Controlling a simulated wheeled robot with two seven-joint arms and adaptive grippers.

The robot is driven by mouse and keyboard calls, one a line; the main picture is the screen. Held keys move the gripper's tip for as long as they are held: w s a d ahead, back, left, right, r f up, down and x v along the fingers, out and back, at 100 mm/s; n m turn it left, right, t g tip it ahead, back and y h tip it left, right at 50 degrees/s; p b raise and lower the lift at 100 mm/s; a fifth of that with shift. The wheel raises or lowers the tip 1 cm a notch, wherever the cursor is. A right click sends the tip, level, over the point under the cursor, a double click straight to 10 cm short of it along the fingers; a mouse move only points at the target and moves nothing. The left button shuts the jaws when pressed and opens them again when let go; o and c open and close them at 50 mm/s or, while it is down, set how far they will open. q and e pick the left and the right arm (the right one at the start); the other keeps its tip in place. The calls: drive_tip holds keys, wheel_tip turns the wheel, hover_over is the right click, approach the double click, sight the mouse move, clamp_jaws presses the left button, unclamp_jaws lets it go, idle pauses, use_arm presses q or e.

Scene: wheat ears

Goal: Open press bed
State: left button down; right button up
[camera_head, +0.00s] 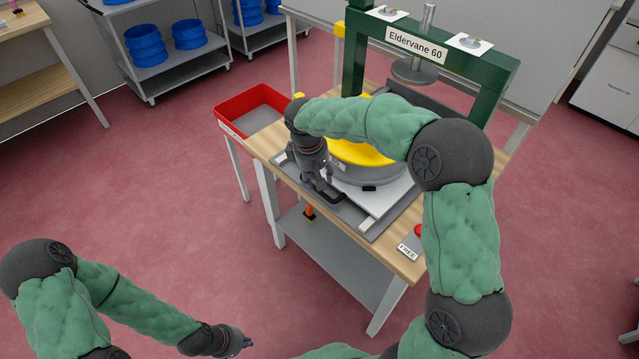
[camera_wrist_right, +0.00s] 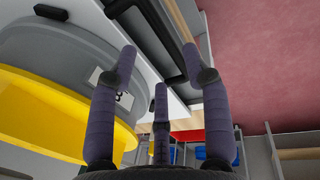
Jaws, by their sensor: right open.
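The press bed (camera_head: 376,203) is a pale plate on a grey base on the wooden-topped table. A round grey mould with yellow inside (camera_head: 365,150) sits on it, partly hidden by my right arm. A dark bar handle (camera_head: 328,196) is at the bed's front edge; it also shows in the right wrist view (camera_wrist_right: 158,35). My right gripper (camera_head: 322,180) is just above the handle, fingers open and spread toward it, with nothing visibly held. My left gripper (camera_head: 247,343) is low at the bottom, away from the table; its fingers are too small to judge.
The green press frame (camera_head: 490,63) labelled "Eldervane 60" stands behind the bed, with a round metal plunger (camera_head: 413,70). A red-rimmed tray (camera_head: 258,98) is at the table's left. A red button (camera_head: 418,231) is at the front right. Shelves with blue tubs stand behind; floor at left is clear.

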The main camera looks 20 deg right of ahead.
wheel_tip(320, 180, up, 6)
drive_tip(key=a, duration=0.1)
drive_tip(key=shift+s, duration=0.25)
drive_tip(key=s+a+f+m+g+y, duration=0.1)
drive_tip(key=s+a+f+y, duration=0.2)
drive_tip(key=f, duration=0.9)
drive_tip(key=s+a+f+y, duration=0.1)
drive_tip(key=s+a+f, duration=0.35)
drive_tip(key=f, duration=0.65)
drive_tip(key=s+a+f+m+y, duration=0.1)
drive_tip(key=s+a+f+m, duration=0.1)
drive_tip(key=s+f, duration=0.5)
drive_tip(key=s+a+f+m+y, duration=0.1)
drive_tip(key=s+a+f+m, duration=0.1)
drive_tip(key=s+f+m, duration=0.2)
drive_tip(key=s+f, duration=0.3)
drive_tip(key=s, duration=0.3)
drive_tip(key=shift+s+a+t, duration=0.15)
drive_tip(key=shift+a+t, duration=0.1)
drive_tip(key=shift+t, duration=0.05)
drive_tip(key=shift+f, duration=0.1)
